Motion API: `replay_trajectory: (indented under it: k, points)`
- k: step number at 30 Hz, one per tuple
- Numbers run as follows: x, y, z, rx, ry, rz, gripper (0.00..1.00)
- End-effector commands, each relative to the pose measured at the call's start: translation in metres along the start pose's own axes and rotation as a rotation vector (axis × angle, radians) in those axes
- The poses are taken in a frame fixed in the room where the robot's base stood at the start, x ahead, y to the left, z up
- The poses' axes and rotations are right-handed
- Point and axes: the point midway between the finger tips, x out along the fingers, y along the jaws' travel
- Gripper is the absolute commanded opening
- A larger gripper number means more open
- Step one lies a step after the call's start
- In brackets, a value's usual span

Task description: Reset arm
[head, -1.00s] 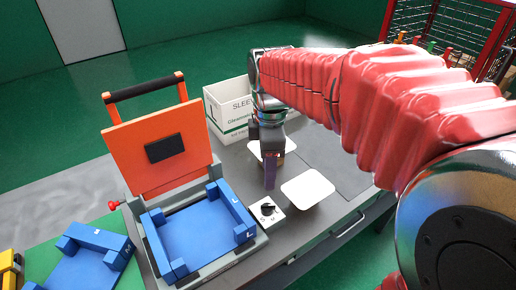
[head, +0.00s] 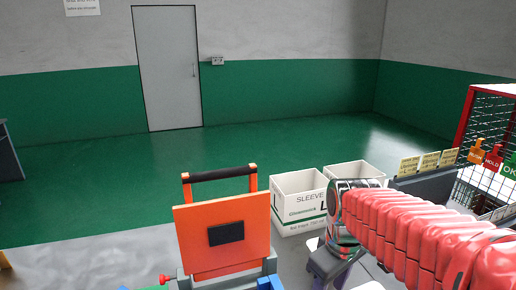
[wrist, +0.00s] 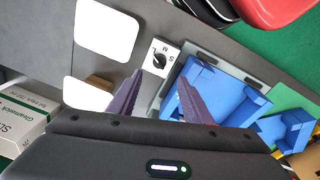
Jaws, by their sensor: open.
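My gripper (wrist: 160,76) is open and empty in the wrist view, its two purple fingers apart above the grey bench. The fingertips point toward a white dial switch (wrist: 159,57) and the blue fixture (wrist: 207,92). In the head view my gripper (head: 326,268) is low in the picture, beside the open orange lid (head: 222,222), and its fingertips are cut off by the lower edge. My red-sleeved arm reaches in from the right.
Two white cartons (head: 299,224) stand behind the gripper. Two white plates (wrist: 107,31) lie on the bench, with a small brown block (wrist: 98,82) beside one. A red mesh cage (head: 491,135) is at right. Open green floor lies behind the bench.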

Motion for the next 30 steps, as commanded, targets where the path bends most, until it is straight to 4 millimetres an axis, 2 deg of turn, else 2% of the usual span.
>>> replay_trajectory:
  k: [6,15,24,30]
  points:
    - [-0.008,-0.015,0.023,0.292,0.09,0.043,0.45]
    - [-0.018,-0.034,0.052,0.552,0.221,0.072,0.45]
    - [-0.032,-0.05,0.076,0.593,0.332,0.101,0.45]
    - [-0.043,-0.051,0.078,0.59,0.371,0.114,0.45]
